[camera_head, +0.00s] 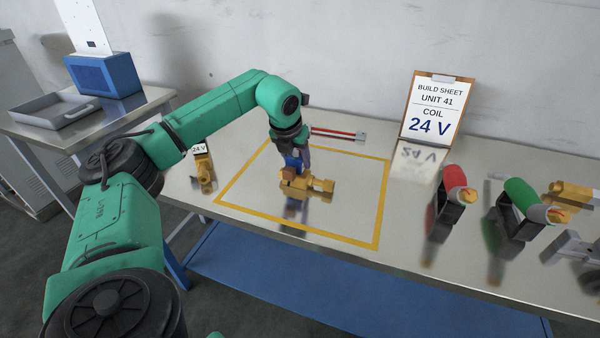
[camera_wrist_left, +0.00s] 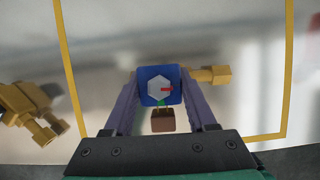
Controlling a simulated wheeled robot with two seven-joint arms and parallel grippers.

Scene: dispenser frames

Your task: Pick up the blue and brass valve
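The blue and brass valve (camera_head: 318,186) is inside the yellow square on the bench, its brass body low and its blue block mostly hidden by my gripper in the head view. My left gripper (camera_head: 296,162) points down over it. In the left wrist view the blue block (camera_wrist_left: 145,97) with a pale hexagon on top sits between the two fingers of my left gripper (camera_wrist_left: 160,90), with no clear gap on either side. A brass stub (camera_wrist_left: 213,75) sticks out to the right and a brown block (camera_wrist_left: 162,121) is at the near side.
A second brass valve (camera_head: 204,176) with a 24 V tag stands left of the square. A red-lined strip (camera_head: 335,134) lies behind. A clipboard (camera_head: 432,108) reads "COIL 24 V". Red (camera_head: 452,182) and green (camera_head: 520,193) cylindrical items stand at right. The square's right half is clear.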

